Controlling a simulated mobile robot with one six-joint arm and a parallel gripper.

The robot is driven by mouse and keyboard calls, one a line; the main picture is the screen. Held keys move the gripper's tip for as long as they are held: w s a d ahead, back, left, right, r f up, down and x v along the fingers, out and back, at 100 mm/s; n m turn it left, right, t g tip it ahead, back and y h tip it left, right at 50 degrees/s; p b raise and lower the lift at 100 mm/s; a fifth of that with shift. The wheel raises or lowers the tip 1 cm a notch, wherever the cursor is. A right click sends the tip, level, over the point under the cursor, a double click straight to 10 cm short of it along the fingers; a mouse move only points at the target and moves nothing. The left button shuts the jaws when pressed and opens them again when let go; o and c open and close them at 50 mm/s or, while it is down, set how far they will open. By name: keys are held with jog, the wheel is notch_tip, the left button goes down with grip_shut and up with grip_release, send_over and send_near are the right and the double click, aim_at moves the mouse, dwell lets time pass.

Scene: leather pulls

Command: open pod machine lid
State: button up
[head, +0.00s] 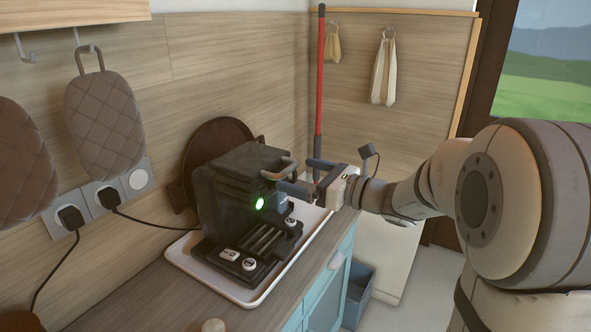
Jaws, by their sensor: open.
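The pod machine (233,205) is a dark, boxy appliance on the counter, with a glowing green light on its front. Its lid (245,160) looks down on the body. A brown, curved handle (281,169) sticks out from the lid's front edge. My gripper (296,175) reaches in from the right with its jaws open. One finger is beyond and above the other, and both point toward the handle. The fingertips are close to the handle; I cannot tell whether they touch it. The lower finger covers part of the machine's front.
The machine stands on a white tray (190,266) on a wooden counter (140,300). A round brown board (212,143) leans behind it. Black cables run to wall sockets (103,197) at left. A red pole (320,80) stands behind my gripper. A blue bin (358,290) sits below.

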aim_at(291, 172)
jog(key=x, duration=0.4)
jog(key=shift+c, duration=0.6)
